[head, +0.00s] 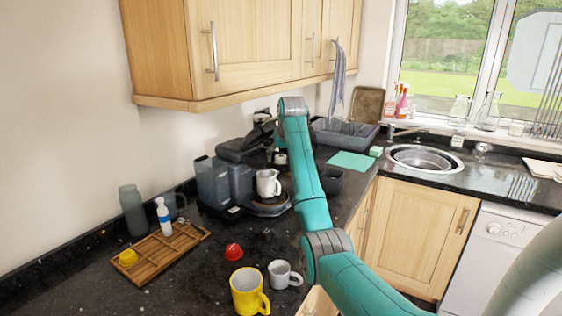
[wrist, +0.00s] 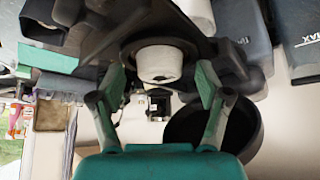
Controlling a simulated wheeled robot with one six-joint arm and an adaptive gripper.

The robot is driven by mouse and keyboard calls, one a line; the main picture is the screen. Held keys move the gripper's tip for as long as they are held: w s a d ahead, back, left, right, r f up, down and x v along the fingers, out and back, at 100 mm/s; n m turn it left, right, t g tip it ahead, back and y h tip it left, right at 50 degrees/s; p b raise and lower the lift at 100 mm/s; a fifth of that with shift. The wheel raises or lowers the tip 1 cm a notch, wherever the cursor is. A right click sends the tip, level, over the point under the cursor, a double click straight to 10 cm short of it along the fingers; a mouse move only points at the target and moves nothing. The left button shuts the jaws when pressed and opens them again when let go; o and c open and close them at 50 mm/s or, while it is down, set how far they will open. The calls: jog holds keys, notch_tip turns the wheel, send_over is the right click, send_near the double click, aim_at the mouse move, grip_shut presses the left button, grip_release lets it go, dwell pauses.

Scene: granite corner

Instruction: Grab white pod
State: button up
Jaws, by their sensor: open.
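A white, rounded, cup-like piece (wrist: 158,63), which looks like the white pod, sits in a dark round holder on the coffee machine in the wrist view. My gripper (wrist: 159,76) is open, with its two green-padded fingers on either side of the white piece and a visible gap to each. I cannot tell how far apart they are in depth. In the head view the coffee machine (head: 228,184) stands on the counter, and my arm reaches over it. My fingers and the white piece are not clear there.
A white jug (head: 268,183) stands at the machine. A red pod (head: 234,251), a yellow mug (head: 247,290) and a white mug (head: 283,274) are in front. A wooden tray (head: 160,262) holds a yellow pod (head: 128,257) and a bottle (head: 164,216). Cupboards (head: 225,50) hang above.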

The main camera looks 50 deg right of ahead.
jog(key=c, duration=1)
